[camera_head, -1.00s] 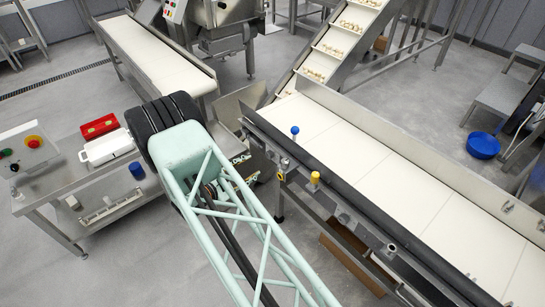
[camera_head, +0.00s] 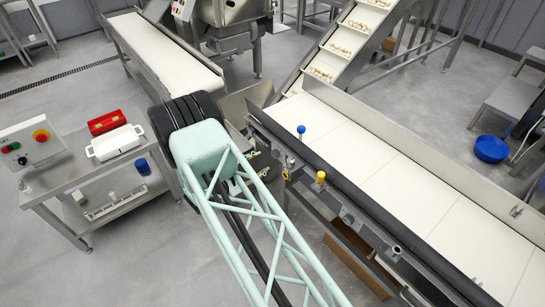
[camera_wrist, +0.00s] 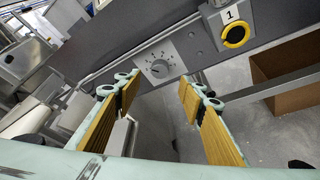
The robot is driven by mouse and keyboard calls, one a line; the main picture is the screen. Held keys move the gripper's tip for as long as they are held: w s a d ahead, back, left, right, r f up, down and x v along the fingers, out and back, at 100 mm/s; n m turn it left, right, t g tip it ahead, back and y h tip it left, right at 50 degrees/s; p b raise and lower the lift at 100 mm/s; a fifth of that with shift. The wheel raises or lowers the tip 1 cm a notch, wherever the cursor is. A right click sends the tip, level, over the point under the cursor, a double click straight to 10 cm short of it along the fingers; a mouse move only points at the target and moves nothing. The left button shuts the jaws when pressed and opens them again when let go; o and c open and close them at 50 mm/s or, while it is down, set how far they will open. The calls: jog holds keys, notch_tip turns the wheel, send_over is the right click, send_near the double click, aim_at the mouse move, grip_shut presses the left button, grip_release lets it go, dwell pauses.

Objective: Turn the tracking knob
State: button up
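A round dial knob (camera_wrist: 158,69) with a pointer and a ring of tick marks sits on a pale plate on the grey conveyor side rail, in the wrist view. No readable label names it as the tracking knob. My gripper (camera_wrist: 159,90) is open and empty, its two yellow-ribbed fingers either side of the dial in the picture. The dial shows beyond the fingertips, apart from them as far as I can tell. In the head view my arm hides the gripper, and I cannot make out the dial there.
A yellow-ringed part (camera_wrist: 235,36) marked 1 is right of the dial. A cardboard box (camera_wrist: 288,75) lies below. A bench (camera_head: 60,185) stands left.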

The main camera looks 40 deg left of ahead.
aim_at(274, 154)
jog(key=b+x, duration=0.1)
jog(key=x, duration=0.9)
jog(key=shift+w+f+b, duration=0.1)
jog(key=shift+w+b, duration=0.1)
jog(key=shift+b, duration=0.2)
jog(key=shift+c, duration=0.7)
jog(key=c, duration=0.7)
